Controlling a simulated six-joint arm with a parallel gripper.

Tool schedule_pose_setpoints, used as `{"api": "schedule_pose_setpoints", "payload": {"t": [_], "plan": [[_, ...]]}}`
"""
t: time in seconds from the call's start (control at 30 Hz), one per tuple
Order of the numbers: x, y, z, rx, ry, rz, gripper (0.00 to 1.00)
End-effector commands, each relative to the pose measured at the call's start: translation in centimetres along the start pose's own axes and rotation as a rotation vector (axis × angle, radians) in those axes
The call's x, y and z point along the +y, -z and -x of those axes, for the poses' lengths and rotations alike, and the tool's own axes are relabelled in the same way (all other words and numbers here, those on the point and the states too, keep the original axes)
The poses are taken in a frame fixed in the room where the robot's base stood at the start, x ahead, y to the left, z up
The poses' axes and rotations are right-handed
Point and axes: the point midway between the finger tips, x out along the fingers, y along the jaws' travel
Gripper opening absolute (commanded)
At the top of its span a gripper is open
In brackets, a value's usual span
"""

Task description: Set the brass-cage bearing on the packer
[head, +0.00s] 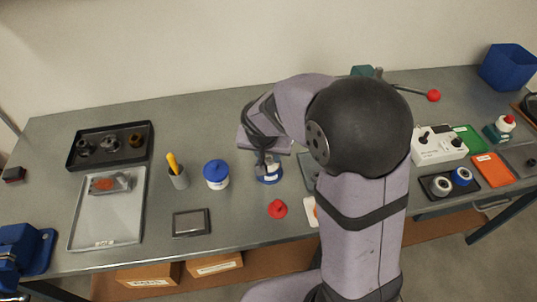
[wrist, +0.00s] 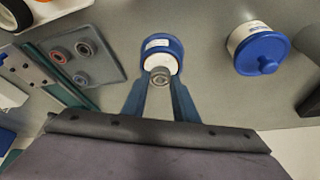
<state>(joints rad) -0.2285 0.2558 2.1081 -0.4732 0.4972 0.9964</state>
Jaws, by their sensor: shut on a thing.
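The packer (head: 268,180) is a round blue base with a white middle, standing on the bench below my gripper (head: 266,160). In the wrist view, the packer (wrist: 160,45) lies just beyond the fingertips. My gripper (wrist: 159,84) is shut on a small grey ring-shaped bearing (wrist: 159,76), which overlaps the edge of the packer's white part. I cannot tell whether the two touch, and the cage colour is too small to be sure of. A grey tray (wrist: 110,72) with several other bearings is left in the wrist view; my arm mostly hides it in the head view.
A blue-lidded tub (head: 216,174) stands close left of the packer; it also shows in the wrist view (wrist: 258,45). A red knob-like object (head: 278,209) is in front.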

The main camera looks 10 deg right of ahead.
Motion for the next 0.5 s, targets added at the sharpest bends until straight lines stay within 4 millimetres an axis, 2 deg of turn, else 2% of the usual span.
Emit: {"api": "schedule_pose_setpoints", "payload": {"t": [0.5], "plan": [[-0.01,-0.29,-0.72,0.0,0.0,0.0,0.04]]}}
